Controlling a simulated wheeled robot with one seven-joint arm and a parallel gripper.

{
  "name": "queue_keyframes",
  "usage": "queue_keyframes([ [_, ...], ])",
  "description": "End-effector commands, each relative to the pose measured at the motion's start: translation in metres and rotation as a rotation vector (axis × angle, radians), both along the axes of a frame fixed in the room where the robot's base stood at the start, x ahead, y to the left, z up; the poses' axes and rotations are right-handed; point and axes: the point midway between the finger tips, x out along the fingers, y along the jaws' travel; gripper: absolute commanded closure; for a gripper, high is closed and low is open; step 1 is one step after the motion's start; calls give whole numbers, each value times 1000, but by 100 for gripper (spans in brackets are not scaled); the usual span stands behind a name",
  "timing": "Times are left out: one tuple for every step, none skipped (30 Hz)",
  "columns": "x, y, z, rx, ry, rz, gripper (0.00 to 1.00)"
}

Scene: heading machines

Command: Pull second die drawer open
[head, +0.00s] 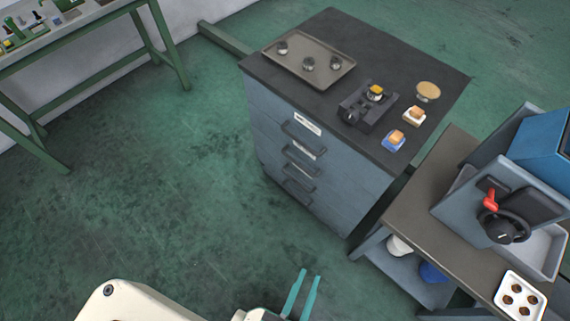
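The blue-grey die cabinet (345,200) stands upright in the middle, under a dark top. Its front has stacked drawers with dark bar handles. The second drawer's handle (301,161) is between the top handle (303,132) and the lower handle (297,189). Pale labels sit by the upper handles. The drawers look shut, flush with the front. My gripper (311,274) is at the bottom edge, with two teal fingers apart and nothing between them. It is well short of the cabinet and apart from the handles.
A tray (331,79) with several dies, a dark fixture (366,107) and small blocks lie on the cabinet top. A bench (440,221) with a grey machine (503,205) stands close at right. A green-framed table (90,55) is at upper left. The green floor (180,170) left of the cabinet is clear.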

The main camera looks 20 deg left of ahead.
Motion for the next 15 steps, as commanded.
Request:
queue_keyframes([
  [6, 1, -9, -29, -9, 14, 80],
  [10, 2, -16, -54, -14, 25, 80],
  [16, 4, -27, -92, -24, 43, 80],
  [21, 5, -35, -123, -30, 57, 80],
  [28, 7, -44, -159, -38, 72, 80],
  [37, 10, -57, -208, -49, 94, 80],
  [44, 12, -67, -247, -58, 111, 80],
  [52, 14, -76, -284, -68, 128, 80],
  [63, 18, -89, -336, -80, 151, 80],
  [71, 20, -98, -375, -89, 167, 80],
  [80, 23, -107, -413, -98, 185, 80],
  [92, 27, -118, -464, -110, 207, 80],
  [101, 30, -127, -501, -121, 225, 80],
  [110, 33, -135, -539, -130, 241, 80],
  [123, 37, -146, -590, -142, 265, 80],
])
